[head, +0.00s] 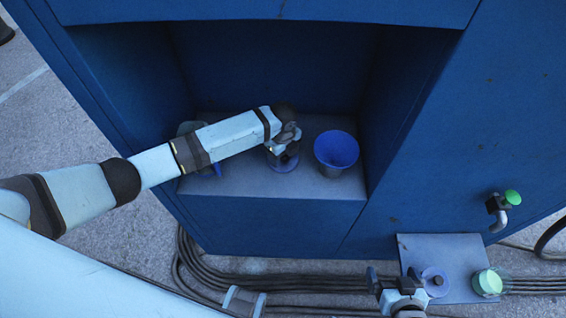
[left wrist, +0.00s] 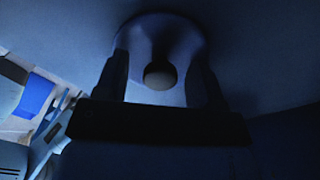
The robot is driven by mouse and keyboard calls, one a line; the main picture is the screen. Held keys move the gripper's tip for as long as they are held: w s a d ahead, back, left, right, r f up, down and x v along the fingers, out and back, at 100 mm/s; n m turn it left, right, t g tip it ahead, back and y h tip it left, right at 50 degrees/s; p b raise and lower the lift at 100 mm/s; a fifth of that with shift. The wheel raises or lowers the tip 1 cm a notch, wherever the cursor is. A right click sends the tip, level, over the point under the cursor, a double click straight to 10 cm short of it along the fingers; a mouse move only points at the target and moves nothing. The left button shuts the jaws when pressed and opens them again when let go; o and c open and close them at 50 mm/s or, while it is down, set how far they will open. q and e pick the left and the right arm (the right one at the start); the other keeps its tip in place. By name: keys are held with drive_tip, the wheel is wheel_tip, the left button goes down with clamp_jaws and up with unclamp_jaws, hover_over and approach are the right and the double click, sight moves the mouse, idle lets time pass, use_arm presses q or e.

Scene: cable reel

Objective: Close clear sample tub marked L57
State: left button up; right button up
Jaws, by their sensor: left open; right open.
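A small clear tub (head: 488,283) with pale green inside stands on a low grey plate at the lower right of the head view. I cannot read any marking on it. A bluish round lid (head: 435,284) with a dark knob lies left of it on the plate. My right gripper (head: 393,276) is open and empty, just left of that lid. My left gripper (head: 284,148) is open inside the cabinet recess, above a round disc (head: 283,163). In the left wrist view the disc (left wrist: 185,30) shows with a dark round knob (left wrist: 160,76) between the fingers; contact is unclear.
A blue cup (head: 336,150) stands right of the left gripper on the recess shelf (head: 235,185). A dark object (head: 188,128) is partly hidden behind my left arm. A tap with a green handle (head: 512,197) juts out above the plate (head: 440,245). Cables (head: 320,284) run along the floor.

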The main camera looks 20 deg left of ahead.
use_arm(q)
drive_tip(key=c, duration=1)
drive_tip(key=shift+r, duration=0.15)
